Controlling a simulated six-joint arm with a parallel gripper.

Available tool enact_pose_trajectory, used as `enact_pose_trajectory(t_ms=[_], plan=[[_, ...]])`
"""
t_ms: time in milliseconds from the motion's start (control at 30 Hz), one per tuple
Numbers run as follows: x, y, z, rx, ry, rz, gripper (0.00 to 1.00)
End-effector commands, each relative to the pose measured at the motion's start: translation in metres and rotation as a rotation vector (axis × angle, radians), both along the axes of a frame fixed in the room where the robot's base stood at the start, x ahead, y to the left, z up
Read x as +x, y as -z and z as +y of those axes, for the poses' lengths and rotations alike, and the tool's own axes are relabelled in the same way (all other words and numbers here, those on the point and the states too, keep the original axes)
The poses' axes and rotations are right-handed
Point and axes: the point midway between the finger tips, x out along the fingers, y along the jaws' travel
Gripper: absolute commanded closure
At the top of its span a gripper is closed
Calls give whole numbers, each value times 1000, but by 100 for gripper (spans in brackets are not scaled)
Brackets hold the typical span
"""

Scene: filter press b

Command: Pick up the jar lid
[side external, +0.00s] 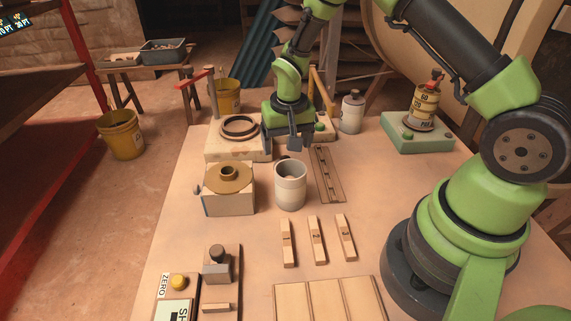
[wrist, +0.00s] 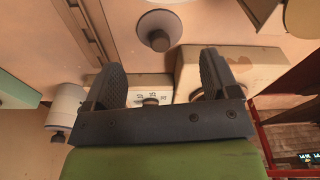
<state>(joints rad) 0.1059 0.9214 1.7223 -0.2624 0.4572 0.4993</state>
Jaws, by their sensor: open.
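A slotted wooden strip (side external: 328,175) lies to the right. Several numbered wooden bars (side external: 316,240) lie in front. A white bottle (side external: 351,113) stands behind.

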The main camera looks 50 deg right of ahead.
Motion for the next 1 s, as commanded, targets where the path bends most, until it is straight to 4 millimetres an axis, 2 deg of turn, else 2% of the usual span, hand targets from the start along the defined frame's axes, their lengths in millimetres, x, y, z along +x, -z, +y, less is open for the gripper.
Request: enact_pose_trajectory(t_ms=[400,667,700,900,1000], plan=[[6,50,-4,1,0,1,19],[7,53,-4,1,0,-1,19],[7,53,-4,1,0,-1,22],[6,53,-4,1,0,-1,64],[6,53,-4,1,0,-1,64]])
